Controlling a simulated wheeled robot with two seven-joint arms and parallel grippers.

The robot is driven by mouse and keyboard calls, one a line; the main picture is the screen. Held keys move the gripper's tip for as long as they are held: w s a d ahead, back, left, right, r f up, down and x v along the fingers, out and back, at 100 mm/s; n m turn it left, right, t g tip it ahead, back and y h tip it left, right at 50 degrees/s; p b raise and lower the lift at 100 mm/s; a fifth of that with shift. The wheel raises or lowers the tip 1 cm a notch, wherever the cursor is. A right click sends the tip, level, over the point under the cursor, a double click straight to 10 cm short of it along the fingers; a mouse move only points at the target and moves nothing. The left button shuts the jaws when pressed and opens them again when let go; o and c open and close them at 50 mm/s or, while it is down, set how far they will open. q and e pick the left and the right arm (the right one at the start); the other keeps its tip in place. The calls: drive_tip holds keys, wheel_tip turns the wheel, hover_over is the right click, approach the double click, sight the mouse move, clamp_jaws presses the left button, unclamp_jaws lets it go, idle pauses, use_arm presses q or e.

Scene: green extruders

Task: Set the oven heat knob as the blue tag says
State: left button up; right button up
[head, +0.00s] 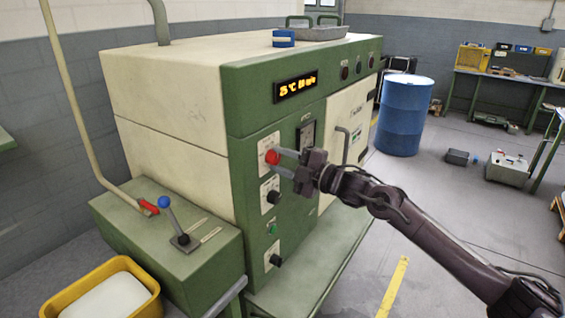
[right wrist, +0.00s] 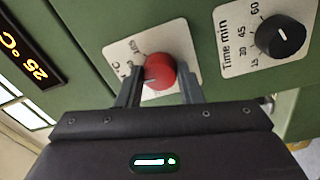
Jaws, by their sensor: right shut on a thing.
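The red heat knob (head: 272,156) is on a white °C plate on the oven's green front panel. It also shows in the right wrist view (right wrist: 160,72), with part of its scale hidden by my fingers. My right gripper (head: 279,162) has its two fingers around the red knob, one on each side, and is shut on it. The lit display (head: 296,88) above reads 25 °C, with a less clear minutes figure. A small blue item (head: 284,38) with a pale band sits on top of the oven; I cannot read any writing on it. My left gripper is not in view.
A black "Time min" knob (right wrist: 281,36) is beside the red one, with another black knob (head: 275,260) lower down. A blue-handled lever (head: 165,202) stands on the green side box. A blue drum (head: 404,115) stands behind at right.

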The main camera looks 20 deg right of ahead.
drive_tip(key=shift+f+m, duration=0.1)
drive_tip(key=shift+m, duration=1.4)
drive_tip(key=o, duration=1)
